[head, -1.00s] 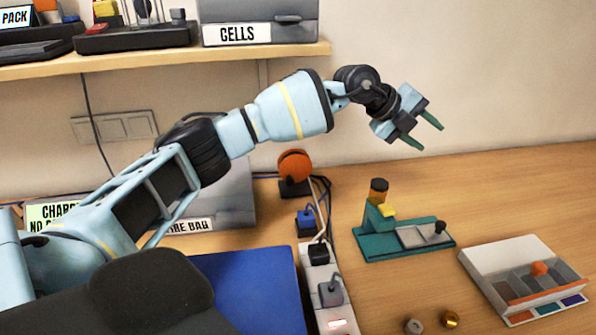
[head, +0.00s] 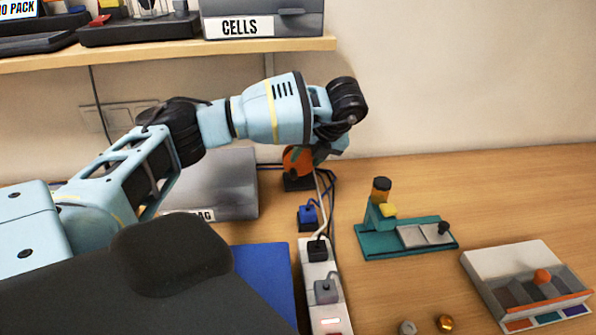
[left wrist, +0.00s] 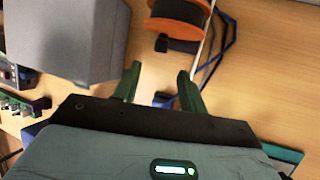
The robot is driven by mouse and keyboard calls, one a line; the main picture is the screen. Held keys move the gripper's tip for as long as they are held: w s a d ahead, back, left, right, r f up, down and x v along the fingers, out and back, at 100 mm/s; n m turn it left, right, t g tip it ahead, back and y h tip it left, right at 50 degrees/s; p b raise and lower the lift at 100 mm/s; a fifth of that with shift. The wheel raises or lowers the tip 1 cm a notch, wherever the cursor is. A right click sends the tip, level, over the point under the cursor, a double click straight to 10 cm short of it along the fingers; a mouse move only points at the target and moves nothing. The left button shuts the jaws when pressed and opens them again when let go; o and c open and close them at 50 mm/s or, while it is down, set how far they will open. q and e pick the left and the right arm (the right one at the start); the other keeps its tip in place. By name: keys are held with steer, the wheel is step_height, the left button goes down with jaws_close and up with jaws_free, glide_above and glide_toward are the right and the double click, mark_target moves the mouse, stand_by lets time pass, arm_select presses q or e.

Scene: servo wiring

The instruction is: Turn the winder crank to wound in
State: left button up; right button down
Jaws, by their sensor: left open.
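The winder looks like an orange reel (head: 293,163) on a black base, standing at the back of the table beside the grey case. In the left wrist view the reel (left wrist: 178,32) shows orange discs around a black drum at the top. I cannot make out its crank handle clearly. My left gripper (left wrist: 158,78) is open and empty, its green fingers pointing toward the reel with a gap between. In the head view the left gripper (head: 312,156) overlaps the reel and partly hides it. My right gripper is not in view.
A grey case (head: 225,180) stands left of the reel. A white power strip (head: 322,285) with plugs and cables lies in front. A teal fixture (head: 400,240) and a compartment tray (head: 520,275) are to the right. A shelf (head: 170,60) hangs above. Table at the back right is clear.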

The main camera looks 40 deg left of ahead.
mark_target(295, 175)
arm_select(q)
steer(key=shift+x, duration=3.85)
jaws_close()
